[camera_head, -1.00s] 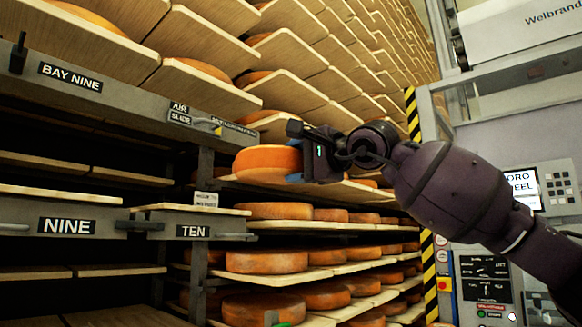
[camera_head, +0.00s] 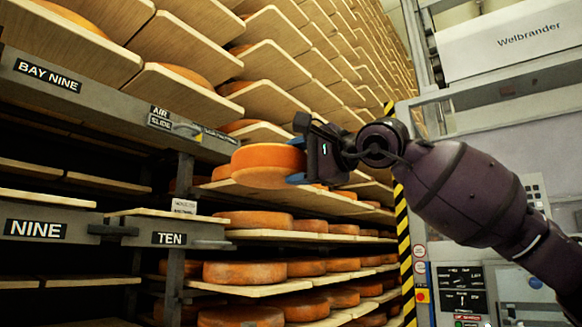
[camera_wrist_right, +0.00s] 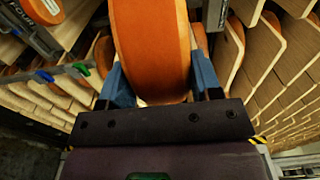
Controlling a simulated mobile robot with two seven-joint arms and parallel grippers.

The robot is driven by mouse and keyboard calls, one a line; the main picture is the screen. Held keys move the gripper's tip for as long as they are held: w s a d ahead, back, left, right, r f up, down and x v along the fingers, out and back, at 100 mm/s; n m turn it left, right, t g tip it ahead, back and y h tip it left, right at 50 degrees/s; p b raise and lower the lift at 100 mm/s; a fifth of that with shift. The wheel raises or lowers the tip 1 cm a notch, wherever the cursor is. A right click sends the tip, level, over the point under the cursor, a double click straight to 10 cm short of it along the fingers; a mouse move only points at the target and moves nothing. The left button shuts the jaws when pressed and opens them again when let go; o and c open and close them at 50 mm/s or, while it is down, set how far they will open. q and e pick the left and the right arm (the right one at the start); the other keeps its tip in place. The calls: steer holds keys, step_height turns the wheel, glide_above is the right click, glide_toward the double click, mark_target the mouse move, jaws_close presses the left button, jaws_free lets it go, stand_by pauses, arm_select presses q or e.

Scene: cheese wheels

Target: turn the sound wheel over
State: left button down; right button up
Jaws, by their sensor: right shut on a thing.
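An orange cheese wheel (camera_head: 266,157) is held at the front of an upper board (camera_head: 222,187) in the rack, above the TEN label. It is tilted, and part of a flat face shows below its rim. My right gripper (camera_head: 297,170) is shut on its right side. In the right wrist view, the blue fingers (camera_wrist_right: 160,90) sit on either side of the wheel (camera_wrist_right: 148,40), which stands edge-on between them. I cannot tell whether the wheel still touches the board. My left gripper is out of view.
Several more wheels (camera_head: 244,272) lie on boards below and behind. The grey rail marked BAY NINE (camera_head: 110,95) runs at the left. A striped black-and-yellow post (camera_head: 404,245) and a machine with a control panel (camera_head: 463,290) stand close at the right.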

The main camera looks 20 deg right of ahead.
steer(key=shift+v, duration=1.25)
steer(key=b+v, duration=0.1)
steer(key=v, duration=0.4)
steer(key=shift+s+d+r, duration=0.15)
steer(key=shift+s, duration=0.1)
steer(key=shift+s, duration=0.1)
steer(key=shift+p+x, duration=0.35)
steer(key=shift+x, duration=2.6)
steer(key=shift+d, duration=0.1)
